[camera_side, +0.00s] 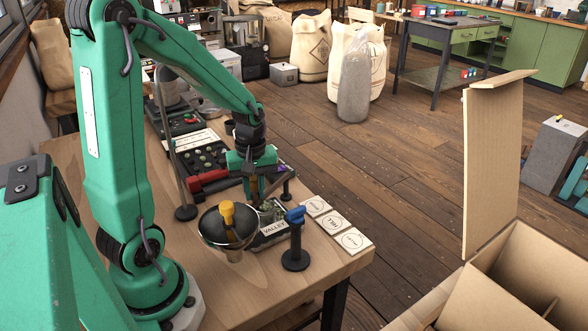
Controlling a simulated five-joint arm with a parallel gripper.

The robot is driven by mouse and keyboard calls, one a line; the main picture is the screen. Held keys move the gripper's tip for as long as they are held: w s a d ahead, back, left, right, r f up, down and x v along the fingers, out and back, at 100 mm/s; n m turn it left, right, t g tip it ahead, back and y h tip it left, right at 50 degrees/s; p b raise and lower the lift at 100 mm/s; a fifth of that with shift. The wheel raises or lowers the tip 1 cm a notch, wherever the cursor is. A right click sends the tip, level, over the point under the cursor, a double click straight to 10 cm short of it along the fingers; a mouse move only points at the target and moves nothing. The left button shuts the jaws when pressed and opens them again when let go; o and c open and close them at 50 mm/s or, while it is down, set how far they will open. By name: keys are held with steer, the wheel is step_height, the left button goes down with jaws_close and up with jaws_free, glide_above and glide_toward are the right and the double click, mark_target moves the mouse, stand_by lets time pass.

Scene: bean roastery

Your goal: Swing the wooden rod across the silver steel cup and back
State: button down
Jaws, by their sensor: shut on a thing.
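The silver steel cup (242,251) stands near the table's front, wide-mouthed and shiny. A yellow-topped piece (227,213) shows at its mouth; I cannot tell whether it stands inside. My gripper (255,190) points down behind and slightly right of the cup, above the table. It is shut on a narrow brown piece (254,187), which looks like the wooden rod. Only a short length of it shows between the fingers, and its lower end is hard to make out. I see no clear contact between it and the cup.
A blue-topped black stand (295,245) is right of the cup. A labelled tray (270,236) lies between them. Several square cards (337,222) lie at the table's right edge. An open carton (490,275) is beyond the table.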

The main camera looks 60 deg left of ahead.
steer(key=w+d+n, duration=0.6)
steer(key=n, duration=0.1)
steer(key=shift+w+d+n, duration=0.15)
steer(key=shift+d+n, duration=0.1)
steer(key=shift+n, duration=0.05)
stand_by(0.3)
steer(key=c, duration=1.3)
jaws_free()
steer(key=shift+r, duration=0.1)
step_height(320, 180, up, 8)
steer(key=shift+f, duration=0.15)
